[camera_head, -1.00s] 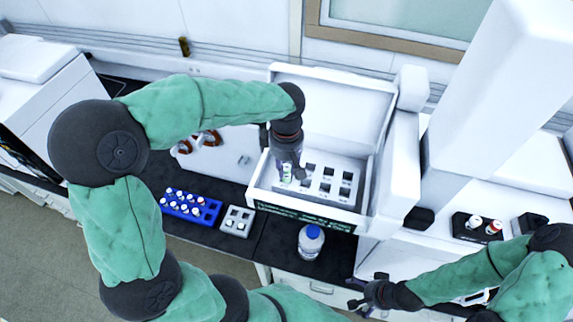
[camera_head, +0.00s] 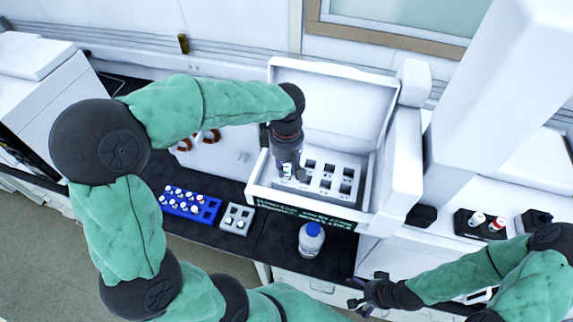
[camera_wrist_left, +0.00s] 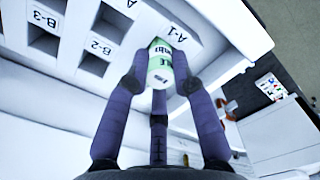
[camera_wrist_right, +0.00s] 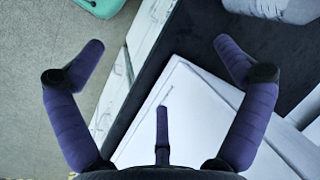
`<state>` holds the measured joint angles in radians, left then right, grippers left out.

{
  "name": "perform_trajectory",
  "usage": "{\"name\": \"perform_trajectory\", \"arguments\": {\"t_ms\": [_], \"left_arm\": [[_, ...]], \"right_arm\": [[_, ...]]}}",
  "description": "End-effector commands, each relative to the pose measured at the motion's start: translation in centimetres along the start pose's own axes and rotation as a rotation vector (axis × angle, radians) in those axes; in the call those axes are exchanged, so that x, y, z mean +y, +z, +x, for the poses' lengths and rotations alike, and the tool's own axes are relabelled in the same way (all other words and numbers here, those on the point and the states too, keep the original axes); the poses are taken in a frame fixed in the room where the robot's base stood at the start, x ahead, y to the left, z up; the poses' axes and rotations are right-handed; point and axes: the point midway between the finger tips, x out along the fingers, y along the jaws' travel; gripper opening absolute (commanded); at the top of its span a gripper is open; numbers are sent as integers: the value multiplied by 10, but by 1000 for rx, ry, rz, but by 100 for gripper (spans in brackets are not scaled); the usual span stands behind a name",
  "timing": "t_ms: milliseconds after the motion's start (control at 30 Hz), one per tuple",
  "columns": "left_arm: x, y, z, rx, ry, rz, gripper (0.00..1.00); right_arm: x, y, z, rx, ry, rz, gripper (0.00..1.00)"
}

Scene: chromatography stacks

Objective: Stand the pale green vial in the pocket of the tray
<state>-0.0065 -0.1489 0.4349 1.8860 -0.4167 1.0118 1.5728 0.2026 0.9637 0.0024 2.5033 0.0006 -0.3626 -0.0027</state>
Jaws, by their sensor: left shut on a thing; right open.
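The pale green vial (camera_wrist_left: 160,62) is held between the fingers of my left gripper (camera_wrist_left: 160,80), with its labelled side showing in the left wrist view. In the head view the vial (camera_head: 288,171) is small, at the left end of the white tray (camera_head: 345,172) in the open box. The tray has rows of square pockets; in the left wrist view the label A-1 is beside the vial, with B-2 and B-3 pockets empty nearby. Whether the vial's base is inside a pocket is hidden. My right gripper (camera_wrist_right: 160,75) is open and empty, low at the right in the head view (camera_head: 368,293).
The white box (camera_head: 320,105) has a raised lid behind the tray and a front wall. A blue rack (camera_head: 207,213) with several vials, a grey block (camera_head: 237,217) and a blue-capped bottle (camera_head: 311,238) stand in front. A black holder (camera_head: 467,229) with vials is at right.

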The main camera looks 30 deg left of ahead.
Motion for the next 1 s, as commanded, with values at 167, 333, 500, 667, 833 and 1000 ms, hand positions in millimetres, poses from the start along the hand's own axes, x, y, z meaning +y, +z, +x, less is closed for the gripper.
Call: {"name": "perform_trajectory", "arguments": {"t_ms": [167, 333, 500, 667, 833, 1000], "left_arm": [[0, 0, 4, 0, 1, 0, 0], [0, 0, 3, 0, 1, 0, 0], [0, 0, 3, 0, 1, 0, 53], [0, 0, 3, 0, 0, 0, 53], [0, 0, 3, 0, 0, 0, 72], [0, 0, 3, 0, 0, 0, 72]], "right_arm": [[1, 0, 3, 0, 0, 0, 100], [1, 0, 3, 0, 0, 0, 100], [1, 0, 3, 0, 0, 0, 100], [1, 0, 3, 0, 0, 0, 100], [1, 0, 3, 0, 0, 0, 100], [1, 0, 3, 0, 0, 0, 100]]}}
